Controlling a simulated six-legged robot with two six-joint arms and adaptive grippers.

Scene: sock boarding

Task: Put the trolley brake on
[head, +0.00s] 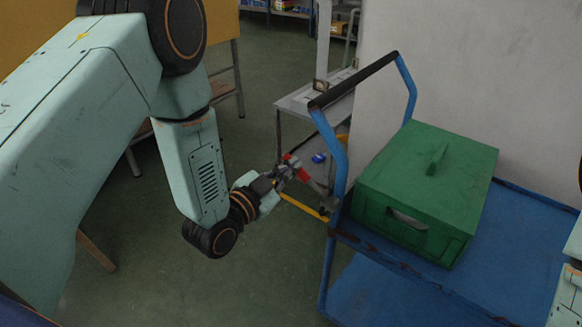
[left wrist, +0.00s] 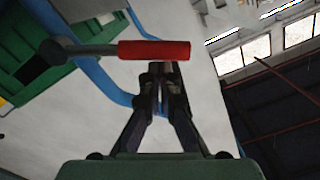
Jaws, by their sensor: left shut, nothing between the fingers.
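The blue trolley (head: 395,262) stands at the right with its black push bar (head: 353,80) raised on blue posts. Its brake lever has a red grip (head: 303,175) beside the near post; in the left wrist view the red grip (left wrist: 155,50) lies level, with a dark shaft (left wrist: 90,50) running left to a round pivot (left wrist: 54,53). My left gripper (head: 290,168) is at the red grip, fingers shut and empty. In the left wrist view its fingertips (left wrist: 162,72) are just below the grip; I cannot tell whether they touch. My right gripper is out of view.
A green lidded box (head: 430,180) sits on the trolley's top deck. A grey table (head: 295,103) stands behind the handle, and a pale wall (head: 480,70) rises behind the trolley. The green floor (head: 150,275) left of the trolley is clear.

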